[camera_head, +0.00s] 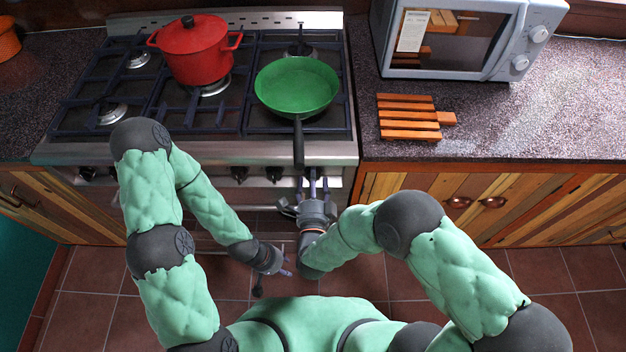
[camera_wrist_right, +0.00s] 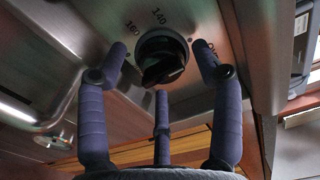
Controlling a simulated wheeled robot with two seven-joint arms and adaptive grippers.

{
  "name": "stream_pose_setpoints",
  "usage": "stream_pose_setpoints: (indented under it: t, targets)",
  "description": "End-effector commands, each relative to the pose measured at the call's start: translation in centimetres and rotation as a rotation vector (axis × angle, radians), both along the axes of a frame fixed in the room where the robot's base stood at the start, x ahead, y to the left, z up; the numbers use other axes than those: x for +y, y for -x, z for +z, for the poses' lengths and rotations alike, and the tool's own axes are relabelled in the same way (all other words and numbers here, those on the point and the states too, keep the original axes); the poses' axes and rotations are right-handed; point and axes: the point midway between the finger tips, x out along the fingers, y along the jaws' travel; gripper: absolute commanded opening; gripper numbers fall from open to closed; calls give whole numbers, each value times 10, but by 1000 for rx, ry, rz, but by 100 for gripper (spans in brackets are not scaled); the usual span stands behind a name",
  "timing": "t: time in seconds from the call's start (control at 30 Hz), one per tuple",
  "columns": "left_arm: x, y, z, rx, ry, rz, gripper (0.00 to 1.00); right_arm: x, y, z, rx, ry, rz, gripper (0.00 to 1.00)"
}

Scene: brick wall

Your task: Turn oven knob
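The black oven knob (camera_wrist_right: 162,57) shows in the right wrist view on a steel panel, with the marks 140 and 160 beside it. My right gripper (camera_wrist_right: 160,64) has its fingers spread to both sides of the knob, with a third finger below it. A gap shows between the fingers and the knob, and I see no grip on it. In the head view my right gripper (camera_head: 311,182) is at the stove's front panel, below the pan handle, and hides the knob there. My left gripper (camera_head: 273,277) hangs low in front of the oven, empty, its fingers apart.
Other knobs (camera_head: 274,173) line the stove front (camera_head: 200,152). A green pan (camera_head: 297,87) has its handle jutting over the front edge. A red pot (camera_head: 196,50) stands on the stove. A microwave (camera_head: 460,40) and wooden trivet (camera_head: 408,118) are on the right counter.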

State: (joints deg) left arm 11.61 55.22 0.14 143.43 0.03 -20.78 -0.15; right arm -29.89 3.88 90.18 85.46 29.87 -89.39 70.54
Motion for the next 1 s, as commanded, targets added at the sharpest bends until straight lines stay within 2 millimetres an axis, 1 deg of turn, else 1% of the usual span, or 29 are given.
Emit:
stream_pose_setpoints:
  t: [0.17,0.27,0.53,0.7,0.83,1.0]
  targets:
    - [0,0,0,0,0,0,40,0,1,1,-2,0,0,66]
    - [0,0,0,0,0,0,40,1,9,1,-3,0,2,66]
    - [0,0,0,0,0,0,40,1,51,1,-2,2,5,66]
    - [0,0,0,0,0,0,40,1,67,1,-1,0,3,66]
    - [0,0,0,0,0,0,40,0,74,0,-1,0,1,66]
    - [0,0,0,0,0,0,40,0,75,0,-1,0,0,66]
